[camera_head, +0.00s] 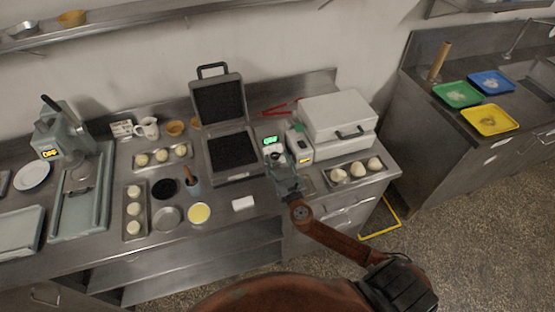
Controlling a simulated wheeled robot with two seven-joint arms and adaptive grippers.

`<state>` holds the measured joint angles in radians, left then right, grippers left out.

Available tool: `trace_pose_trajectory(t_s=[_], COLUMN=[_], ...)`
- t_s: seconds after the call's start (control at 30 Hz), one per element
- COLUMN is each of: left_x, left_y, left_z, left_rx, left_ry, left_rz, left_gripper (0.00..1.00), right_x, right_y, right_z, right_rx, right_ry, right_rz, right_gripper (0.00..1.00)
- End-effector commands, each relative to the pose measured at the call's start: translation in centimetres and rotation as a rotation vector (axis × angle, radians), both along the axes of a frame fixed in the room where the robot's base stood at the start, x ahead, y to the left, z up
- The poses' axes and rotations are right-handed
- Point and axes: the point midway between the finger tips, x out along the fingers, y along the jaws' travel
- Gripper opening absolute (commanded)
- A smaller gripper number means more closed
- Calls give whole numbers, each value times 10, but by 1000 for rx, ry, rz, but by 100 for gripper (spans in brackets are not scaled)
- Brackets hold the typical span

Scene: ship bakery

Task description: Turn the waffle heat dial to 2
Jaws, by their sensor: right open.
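The waffle iron (231,148) stands open on the steel counter, its dark ridged lid raised and its dark lower plate facing up. Just right of it are a small unit with a green lit display (270,141) and a pale box with an orange display (305,160). My right gripper (276,160) is open, in front of the green-display unit and right of the waffle iron's lower half. The heat dial cannot be made out; it is too small or hidden behind my gripper. My left gripper is not in view.
A white lidded appliance (336,115) stands at the right, with a tray of dough balls (355,172) before it. A white block (243,203), a yellow-filled bowl (199,214) and dough trays (135,212) lie left of my arm. Red tongs (276,110) lie behind.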

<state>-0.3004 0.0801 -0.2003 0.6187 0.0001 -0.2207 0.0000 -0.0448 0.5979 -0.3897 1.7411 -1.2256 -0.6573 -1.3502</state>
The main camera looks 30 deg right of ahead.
Motion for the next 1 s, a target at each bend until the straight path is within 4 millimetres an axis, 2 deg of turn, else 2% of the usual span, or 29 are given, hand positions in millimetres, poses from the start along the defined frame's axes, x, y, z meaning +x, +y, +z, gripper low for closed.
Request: trace_pose_trajectory(t_s=[0.1,0.2,0.6,0.8,1.0], left_x=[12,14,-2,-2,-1], left_y=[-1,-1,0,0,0], left_z=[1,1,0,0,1], left_rx=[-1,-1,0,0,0], left_ry=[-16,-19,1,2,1], left_rz=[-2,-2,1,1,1], left_gripper=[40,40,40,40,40], right_x=[1,1,1,1,1], right_y=[1,1,1,1,1], right_z=[0,0,0,0,0], right_rx=[0,1,1,0,8], right_ry=[1,0,0,0,-2], right_rz=[2,2,2,1,-9], right_gripper=[45,45,17,4,3])
